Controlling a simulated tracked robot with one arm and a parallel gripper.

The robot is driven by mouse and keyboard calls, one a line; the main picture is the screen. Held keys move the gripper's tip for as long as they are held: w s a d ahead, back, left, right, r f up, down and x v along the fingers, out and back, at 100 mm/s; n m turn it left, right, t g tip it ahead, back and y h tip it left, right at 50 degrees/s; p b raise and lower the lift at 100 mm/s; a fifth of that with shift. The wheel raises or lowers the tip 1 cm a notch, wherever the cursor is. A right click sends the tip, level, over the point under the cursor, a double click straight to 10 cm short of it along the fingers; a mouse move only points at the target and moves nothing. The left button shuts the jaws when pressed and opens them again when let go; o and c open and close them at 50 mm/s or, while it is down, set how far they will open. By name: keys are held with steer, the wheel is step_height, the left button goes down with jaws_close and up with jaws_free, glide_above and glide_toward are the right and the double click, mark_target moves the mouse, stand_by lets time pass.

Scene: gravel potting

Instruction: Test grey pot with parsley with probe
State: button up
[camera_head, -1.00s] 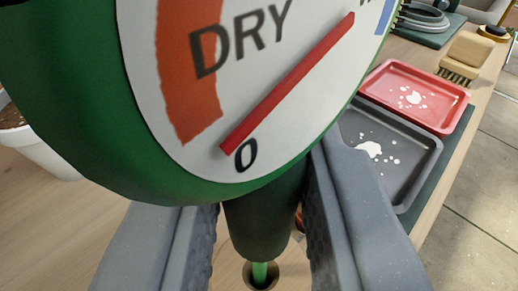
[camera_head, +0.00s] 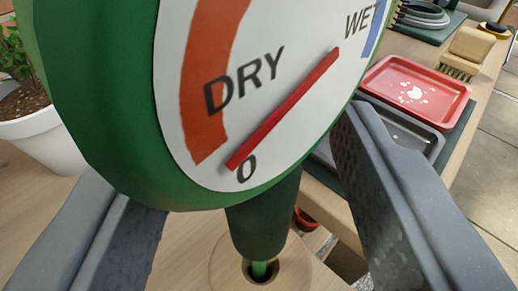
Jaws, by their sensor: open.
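The probe (camera_head: 95,140) is a large green dial head with a white face, close in front of the camera. Its face reads DRY, WET and 0, and a red needle runs from beside the 0 up toward WET. The dark green handle (camera_head: 262,215) goes down to a thin bright green stem, which enters a hole in a round wooden holder (camera_head: 222,262). My gripper (camera_head: 255,205) is open, with one grey finger on each side of the handle and gaps between. No grey pot with parsley shows.
A white pot (camera_head: 45,140) with soil and a leafy plant stands at left. A red tray (camera_head: 415,92) and a dark grey tray (camera_head: 425,145) with white spots lie at right. A brush (camera_head: 470,52) is behind them. A terracotta object (camera_head: 304,219) is partly hidden behind the handle.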

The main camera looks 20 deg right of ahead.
steer(key=b+v, duration=1)
steer(key=v, duration=0.3)
steer(key=shift+s, duration=0.25)
stand_by(0.4)
